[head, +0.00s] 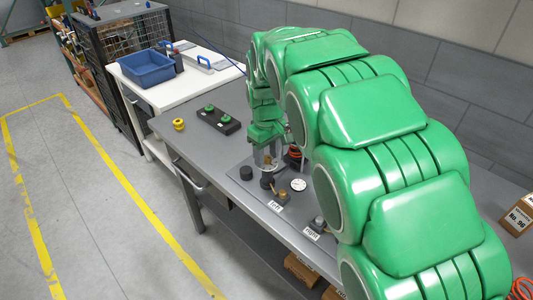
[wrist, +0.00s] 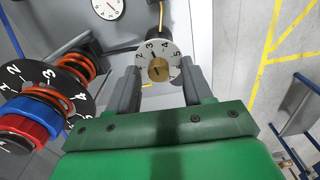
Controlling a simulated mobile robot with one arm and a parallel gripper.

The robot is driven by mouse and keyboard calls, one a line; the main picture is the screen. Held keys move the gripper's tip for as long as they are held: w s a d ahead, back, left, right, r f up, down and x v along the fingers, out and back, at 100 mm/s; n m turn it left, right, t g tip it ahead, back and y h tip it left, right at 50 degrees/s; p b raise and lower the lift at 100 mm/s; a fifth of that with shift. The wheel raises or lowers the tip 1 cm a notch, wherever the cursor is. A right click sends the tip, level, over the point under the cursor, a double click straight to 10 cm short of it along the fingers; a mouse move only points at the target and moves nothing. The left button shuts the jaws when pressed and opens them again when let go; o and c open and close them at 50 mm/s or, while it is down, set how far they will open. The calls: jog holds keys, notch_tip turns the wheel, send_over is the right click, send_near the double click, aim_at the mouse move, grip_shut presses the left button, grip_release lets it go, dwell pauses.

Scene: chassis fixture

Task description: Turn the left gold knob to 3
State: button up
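In the wrist view a gold knob (wrist: 157,71) sits at the centre of a pale round dial (wrist: 152,49) with numerals including 2, 3, 4 and 5. A dark mark shows on the knob; I cannot tell exactly which numeral it points to. My gripper (wrist: 160,68) is open, with one grey finger on each side of the dial and visible space between fingers and knob. In the head view my gripper (head: 268,160) is low over the fixture plate, behind the "Left" label (head: 276,207). The arm and gripper partly hide the knob there.
A white gauge (head: 298,185) and a black round part (head: 246,173) are on the plate near my gripper. A "Right" label (head: 312,234) is nearer the front edge. A black block with green knobs (head: 218,119) lies farther back.

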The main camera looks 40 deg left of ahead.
aim_at(267, 157)
notch_tip(267, 157, up, 7)
jog(key=shift+f, duration=0.1)
jog(key=shift+r, duration=0.5)
dwell(0.5)
